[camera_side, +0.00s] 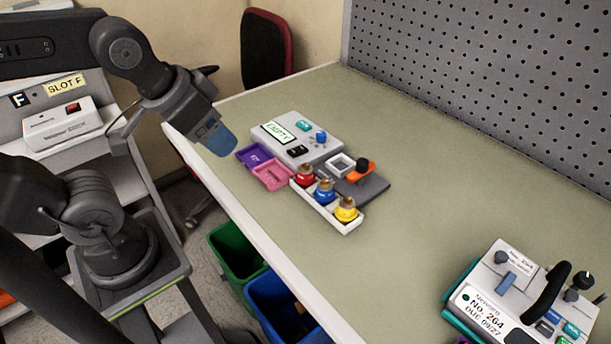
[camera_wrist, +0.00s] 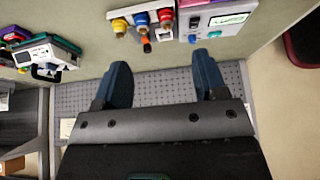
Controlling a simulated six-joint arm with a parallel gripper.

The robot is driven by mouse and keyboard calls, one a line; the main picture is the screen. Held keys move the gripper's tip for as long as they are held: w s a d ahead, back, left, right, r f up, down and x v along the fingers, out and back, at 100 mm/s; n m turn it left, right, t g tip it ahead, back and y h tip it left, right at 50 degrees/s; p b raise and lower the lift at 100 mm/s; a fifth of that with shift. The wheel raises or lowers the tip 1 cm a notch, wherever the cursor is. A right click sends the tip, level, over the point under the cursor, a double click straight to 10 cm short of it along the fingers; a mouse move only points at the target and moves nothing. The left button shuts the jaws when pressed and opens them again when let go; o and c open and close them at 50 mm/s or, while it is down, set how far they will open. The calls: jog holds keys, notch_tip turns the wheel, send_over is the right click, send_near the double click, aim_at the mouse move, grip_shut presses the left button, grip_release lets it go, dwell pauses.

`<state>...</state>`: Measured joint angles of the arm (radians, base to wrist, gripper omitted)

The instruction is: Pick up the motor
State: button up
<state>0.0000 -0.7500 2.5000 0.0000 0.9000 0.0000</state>
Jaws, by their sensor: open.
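No part is plainly labelled as the motor. An orange part with a black round top (camera_side: 362,168) stands on a dark grey pad (camera_side: 372,190), and it also shows in the wrist view (camera_wrist: 146,40). A white tray (camera_side: 327,207) beside it holds red (camera_side: 305,175), blue (camera_side: 324,190) and yellow (camera_side: 345,209) round parts with brass-coloured tops. I cannot tell which of these is the motor. My gripper (camera_side: 220,142) is above the table's left edge, apart from all the parts. In the wrist view its blue fingers (camera_wrist: 162,70) are spread and empty.
Another pump (camera_side: 520,295) stands at the front right. A pegboard (camera_side: 490,80) borders the back. The table's middle is clear.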

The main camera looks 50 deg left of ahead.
jog(key=shift+n, duration=0.5)
jog(key=n+g, duration=0.6)
jog(key=n, duration=1.1)
send_over(305, 165)
notch_tip(305, 165, down, 4)
jog(key=f, duration=0.9)
jog(key=shift+s, duration=0.25)
jog(key=shift+w+f, duration=0.15)
jog(key=shift+f, duration=1.15)
jog(key=shift+w+f, duration=0.1)
jog(key=shift+f, duration=1.2)
jog(key=shift+c, duration=0.2)
jog(key=c, duration=1)
